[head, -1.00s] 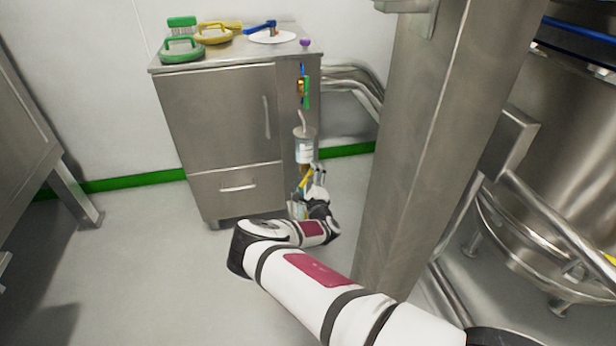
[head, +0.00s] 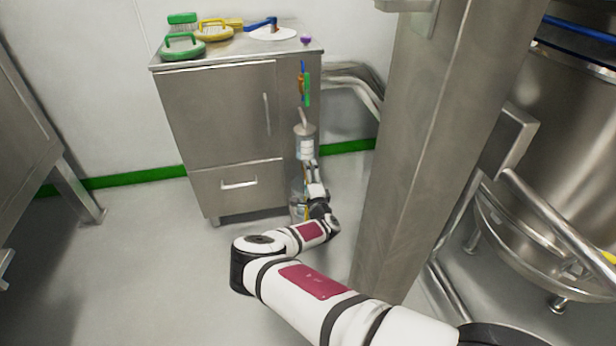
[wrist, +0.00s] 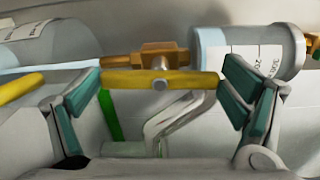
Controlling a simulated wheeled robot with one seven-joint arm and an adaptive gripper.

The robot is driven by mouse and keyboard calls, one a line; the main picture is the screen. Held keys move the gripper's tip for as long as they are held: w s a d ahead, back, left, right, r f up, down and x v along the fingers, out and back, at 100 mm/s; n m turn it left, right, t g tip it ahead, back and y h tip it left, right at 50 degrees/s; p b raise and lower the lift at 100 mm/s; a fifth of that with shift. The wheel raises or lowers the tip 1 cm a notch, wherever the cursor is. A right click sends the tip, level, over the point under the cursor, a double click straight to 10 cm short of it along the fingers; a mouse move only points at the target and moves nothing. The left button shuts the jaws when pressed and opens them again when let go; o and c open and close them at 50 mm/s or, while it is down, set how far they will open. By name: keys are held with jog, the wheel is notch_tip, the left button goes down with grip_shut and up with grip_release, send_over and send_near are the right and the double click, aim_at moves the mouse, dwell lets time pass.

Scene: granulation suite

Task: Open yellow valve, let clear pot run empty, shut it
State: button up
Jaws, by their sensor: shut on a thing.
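The yellow valve handle (wrist: 160,81) lies between the teal pads of my gripper (wrist: 162,100), which is shut on its two ends. It runs parallel to the brass valve body (wrist: 150,56) behind it. The clear pot (wrist: 258,50) with a printed scale is right of the valve in the wrist view, with a bluish band at its valve end. In the head view, the clear pot (head: 305,147) hangs on the cabinet's side above my gripper (head: 311,168), which hides the valve. A second clear vessel (wrist: 50,46) lies on the wrist view's left; flow is not clearly visible.
The steel cabinet (head: 225,120) holds brushes and a white disc (head: 272,35) on top. Coloured green and blue pieces (head: 306,88) are on its side above the pot. A steel post (head: 415,150) stands close right of my arm. Floor to the left is clear.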

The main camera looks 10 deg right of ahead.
jog(key=shift+f, duration=0.1)
jog(key=o, duration=0.9)
jog(key=shift+c, duration=0.2)
jog(key=shift+s, duration=0.1)
jog(key=s, duration=1.2)
